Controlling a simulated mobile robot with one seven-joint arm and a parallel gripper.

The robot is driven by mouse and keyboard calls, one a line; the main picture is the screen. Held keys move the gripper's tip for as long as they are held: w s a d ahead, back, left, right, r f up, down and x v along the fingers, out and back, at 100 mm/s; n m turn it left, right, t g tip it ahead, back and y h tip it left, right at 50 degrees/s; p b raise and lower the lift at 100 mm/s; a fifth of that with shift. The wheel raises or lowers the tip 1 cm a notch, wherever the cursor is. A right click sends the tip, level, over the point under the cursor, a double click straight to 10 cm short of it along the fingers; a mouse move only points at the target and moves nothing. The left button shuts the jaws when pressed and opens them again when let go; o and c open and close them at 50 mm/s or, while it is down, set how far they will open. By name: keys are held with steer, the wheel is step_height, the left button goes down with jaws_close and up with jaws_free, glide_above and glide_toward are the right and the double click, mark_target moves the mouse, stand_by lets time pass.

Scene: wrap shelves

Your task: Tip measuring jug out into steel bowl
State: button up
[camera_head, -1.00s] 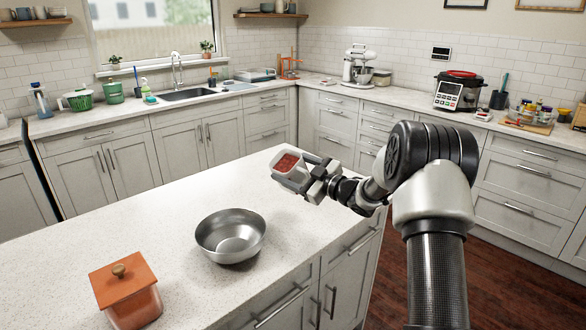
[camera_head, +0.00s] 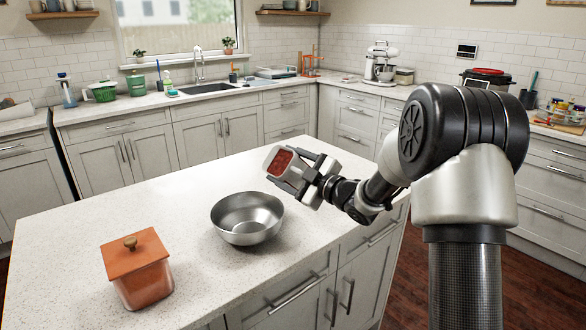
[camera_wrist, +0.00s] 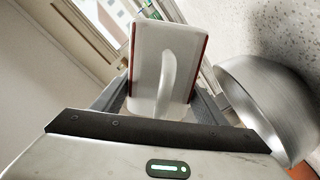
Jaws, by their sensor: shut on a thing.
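The measuring jug (camera_head: 286,166) is whitish with red contents. In the head view it is held tilted toward the left, above the right rear side of the steel bowl and apart from it. My gripper (camera_head: 312,180) is shut on the jug. The wrist view shows the jug (camera_wrist: 165,62) with its handle toward the camera, between the fingers. The steel bowl (camera_head: 247,219) stands upright on the island counter, and its visible inside looks empty. It also shows at the right of the wrist view (camera_wrist: 268,100).
An orange-brown lidded canister (camera_head: 140,270) stands on the island counter (camera_head: 85,215), front left of the bowl. The counter left of and behind the bowl is clear. Back counters with appliances are far off.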

steer(key=s+a+n+b, duration=0.1)
steer(key=b, duration=0.1)
steer(key=s+a+f+n+b, duration=0.1)
steer(key=a+n+b, duration=0.1)
steer(key=shift+s, duration=0.15)
steer(key=n+b, duration=0.1)
steer(key=b, duration=0.1)
steer(key=n+b, duration=0.1)
steer(key=b, duration=0.1)
steer(key=r+n+b, duration=0.1)
steer(key=n+b, duration=0.1)
steer(key=shift+s+a, duration=0.35)
steer(key=shift+a, duration=0.05)
steer(key=a+n, duration=0.1)
steer(key=n, duration=0.2)
steer(key=s+r+n, duration=0.1)
steer(key=n, duration=0.2)
steer(key=s+a+n, duration=0.1)
steer(key=n, duration=0.2)
steer(key=shift+a+r, duration=0.3)
steer(key=shift+s+a, duration=0.1)
steer(key=shift+s, duration=0.05)
